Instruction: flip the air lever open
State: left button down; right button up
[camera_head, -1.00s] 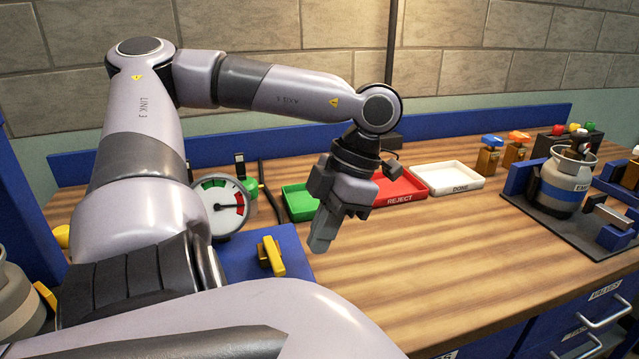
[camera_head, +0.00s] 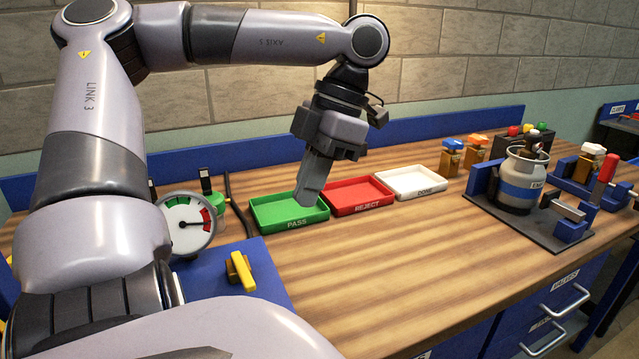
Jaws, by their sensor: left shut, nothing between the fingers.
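A yellow lever (camera_head: 241,271) stands on a blue box (camera_head: 262,282) at the lower left, beside a round dial gauge (camera_head: 188,225). No label on it can be read, so I cannot tell for sure that it is the air lever. My left gripper (camera_head: 307,196) points down with its fingers together and empty. In the picture its tips overlap the right part of the green PASS tray (camera_head: 283,224); the height above it is hard to tell. The gripper is up and to the right of the yellow lever, apart from it. My right gripper is not in view.
A red REJECT tray (camera_head: 358,208) and a white DONE tray (camera_head: 425,195) stand right of the green one. A grey canister (camera_head: 522,165) sits in a dark fixture (camera_head: 500,209) at the right, near a red handle (camera_head: 606,167). The wooden bench (camera_head: 410,265) is clear in front.

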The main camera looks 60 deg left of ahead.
aim_at(243, 272)
jog(key=k+l, duration=0.15)
jog(key=l, duration=0.15)
jog(key=k+l, duration=0.15)
jog(key=l, duration=0.15)
jog(key=k+l, duration=0.15)
jog(key=l, duration=0.15)
jog(key=k+l, duration=0.1)
jog(key=l, duration=0.25)
